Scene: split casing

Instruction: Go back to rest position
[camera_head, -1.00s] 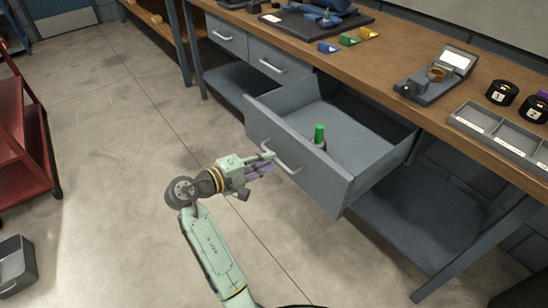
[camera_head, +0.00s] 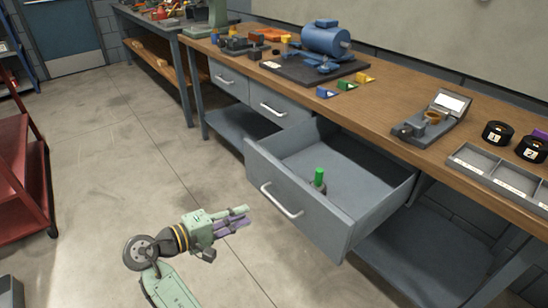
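My gripper (camera_head: 240,218) is in front of the open drawer, to the left of its handle (camera_head: 281,200) and apart from it. Its fingers point right toward the drawer front, show a gap between them and hold nothing that I can see. The grey drawer (camera_head: 325,222) is pulled well out from under the workbench. A small green-topped object (camera_head: 319,177) stands upright inside it; its darker lower part is partly hidden by the drawer front.
The wooden workbench (camera_head: 395,100) holds a blue motor (camera_head: 325,40), small coloured blocks, a grey device with a screen (camera_head: 433,118), black rolls and a grey compartment tray (camera_head: 500,175). A red cart (camera_head: 22,185) stands at left. The floor between is clear.

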